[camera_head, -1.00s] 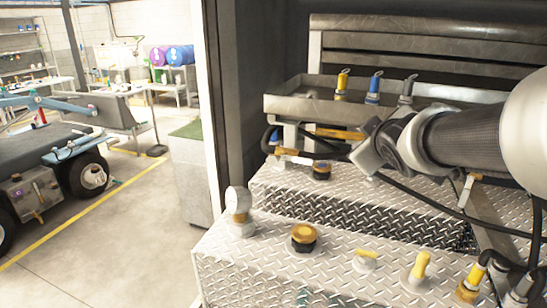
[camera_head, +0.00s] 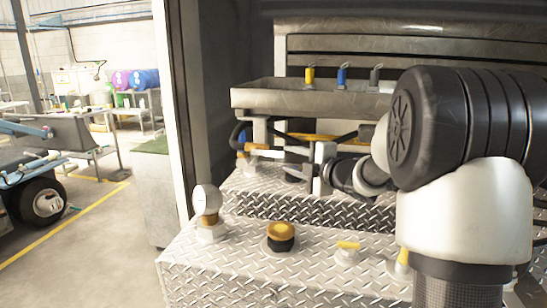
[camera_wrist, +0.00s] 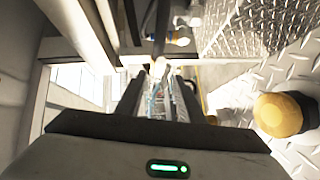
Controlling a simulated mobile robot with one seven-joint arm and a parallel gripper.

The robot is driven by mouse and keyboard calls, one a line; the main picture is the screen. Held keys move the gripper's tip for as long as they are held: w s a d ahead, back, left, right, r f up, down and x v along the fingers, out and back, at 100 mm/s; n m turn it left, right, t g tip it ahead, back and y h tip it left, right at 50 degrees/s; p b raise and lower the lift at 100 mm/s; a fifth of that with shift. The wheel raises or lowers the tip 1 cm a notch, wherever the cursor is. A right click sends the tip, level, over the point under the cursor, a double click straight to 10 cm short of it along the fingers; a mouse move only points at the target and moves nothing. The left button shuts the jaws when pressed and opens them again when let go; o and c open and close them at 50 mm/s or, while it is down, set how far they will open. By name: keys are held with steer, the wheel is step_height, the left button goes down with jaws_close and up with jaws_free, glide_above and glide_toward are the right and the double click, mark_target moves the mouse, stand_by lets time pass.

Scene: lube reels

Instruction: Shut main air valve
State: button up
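My gripper (camera_head: 317,172) is over the rear diamond-plate step, its fingers apart with a gap between them in the wrist view (camera_wrist: 160,88). It seems empty. A white lever with a yellow end (camera_head: 264,150) lies to its left, below the tray; I see no contact. A short yellow-handled valve (camera_head: 348,246) stands on the front step, nearer the camera. No readable label shows which is the main air valve.
A metal tray (camera_head: 270,96) hangs above. Dark hoses cross behind the gripper. Open floor lies left.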

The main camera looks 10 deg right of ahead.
mark_target(277, 155)
steer(key=x, duration=0.9)
steer(key=shift+w+b, duration=0.15)
steer(key=shift+b, duration=0.15)
jaws_close()
